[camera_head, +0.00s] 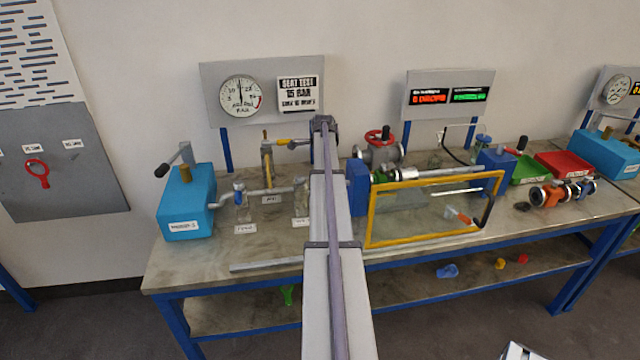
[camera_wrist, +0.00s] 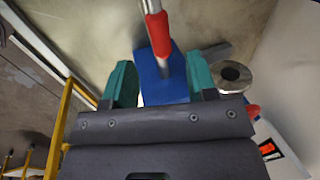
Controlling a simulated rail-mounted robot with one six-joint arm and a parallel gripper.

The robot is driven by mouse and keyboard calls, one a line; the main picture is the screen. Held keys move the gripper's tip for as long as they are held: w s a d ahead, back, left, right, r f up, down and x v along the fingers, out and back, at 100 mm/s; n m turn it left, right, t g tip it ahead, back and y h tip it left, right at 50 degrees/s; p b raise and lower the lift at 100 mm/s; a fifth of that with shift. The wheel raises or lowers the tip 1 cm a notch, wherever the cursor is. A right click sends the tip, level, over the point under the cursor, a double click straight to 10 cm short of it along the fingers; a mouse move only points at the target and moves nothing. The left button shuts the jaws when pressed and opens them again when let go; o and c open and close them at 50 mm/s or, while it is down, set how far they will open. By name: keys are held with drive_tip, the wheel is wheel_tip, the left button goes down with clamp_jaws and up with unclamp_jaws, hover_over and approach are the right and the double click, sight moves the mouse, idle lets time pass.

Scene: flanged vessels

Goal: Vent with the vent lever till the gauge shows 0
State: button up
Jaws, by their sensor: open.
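The round gauge (camera_head: 240,95) is on a grey panel at the back left in the head view. Its needle points nearly straight up, away from the red mark at lower right; the exact number is too small to read. A small yellow-handled lever (camera_head: 282,142) shows below it, left of my arm; no readable label marks it as the vent lever. In the wrist view, my gripper (camera_wrist: 160,80) is open, its teal fingers spread. A lever with a red grip (camera_wrist: 158,35) appears between or beyond them, before a blue block (camera_wrist: 165,85); contact is unclear. My arm hides part of the bench.
A blue pump (camera_head: 187,203) with a black-knobbed lever stands at the bench's left end. A yellow-framed clear guard (camera_head: 435,240) stands right of my arm. A red handwheel valve (camera_head: 378,135) is behind. Green and red trays (camera_head: 565,165) lie farther right.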

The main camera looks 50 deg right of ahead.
drive_tip(key=b+x, duration=0.3)
drive_tip(key=x, duration=0.3)
drive_tip(key=shift+b, duration=0.4)
drive_tip(key=shift+r, duration=0.1)
clamp_jaws()
